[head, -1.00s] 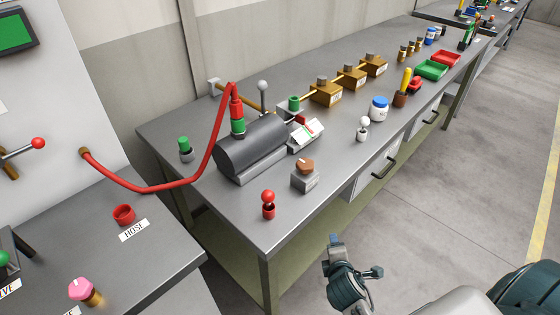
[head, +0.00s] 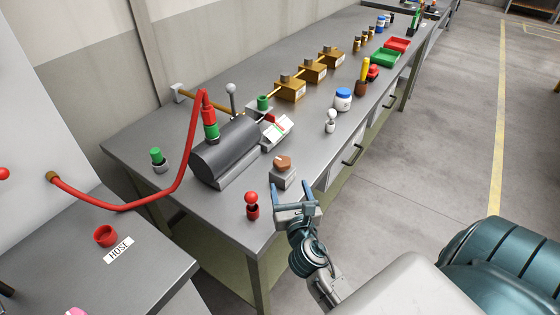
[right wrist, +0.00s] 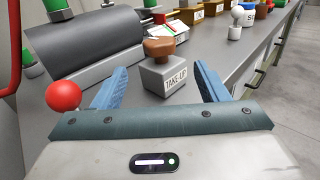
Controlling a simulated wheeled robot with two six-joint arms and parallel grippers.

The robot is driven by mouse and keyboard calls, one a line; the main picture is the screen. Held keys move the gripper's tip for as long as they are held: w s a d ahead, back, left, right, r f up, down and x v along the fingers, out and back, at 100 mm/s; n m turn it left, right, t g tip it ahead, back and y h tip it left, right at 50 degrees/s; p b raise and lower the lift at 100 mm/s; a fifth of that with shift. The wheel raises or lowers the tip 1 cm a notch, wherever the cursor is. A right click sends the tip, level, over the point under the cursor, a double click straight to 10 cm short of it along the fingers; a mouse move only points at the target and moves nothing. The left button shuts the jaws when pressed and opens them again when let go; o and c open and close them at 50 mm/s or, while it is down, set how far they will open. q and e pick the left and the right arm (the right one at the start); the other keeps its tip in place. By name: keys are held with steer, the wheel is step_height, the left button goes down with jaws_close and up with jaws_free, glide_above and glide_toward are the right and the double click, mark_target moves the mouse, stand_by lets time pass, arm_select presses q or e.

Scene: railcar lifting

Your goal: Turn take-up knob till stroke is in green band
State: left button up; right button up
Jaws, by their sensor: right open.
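The brown take-up knob (head: 282,162) sits on a grey block (head: 283,178) near the front edge of the bench. In the right wrist view the knob (right wrist: 159,47) tops a block (right wrist: 168,77) labelled TAKE-UP. My right gripper (head: 291,190) is open and empty, just in front of the block, with its blue fingers (right wrist: 158,82) to either side of it, apart from the knob. The stroke gauge (head: 277,132), a tilted white plate with green and red marks, stands beside the dark grey cylinder (head: 225,150); its reading is too small to tell. My left gripper is not in view.
A red ball-topped peg (head: 252,206) stands left of my right gripper, near the bench edge. A white-topped peg (head: 330,121) and a blue-lidded jar (head: 343,99) stand behind to the right. A red hose (head: 185,175) arches to the cylinder. The floor at right is clear.

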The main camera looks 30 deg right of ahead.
mark_target(284, 168)
steer(key=shift+w+d+r+n, duration=0.2)
steer(key=shift+w+d+n, duration=0.1)
steer(key=shift+w, duration=0.25)
steer(key=p+x, duration=0.2)
steer(key=x, duration=0.7)
steer(key=shift+w, duration=0.3)
steer(key=c, duration=1)
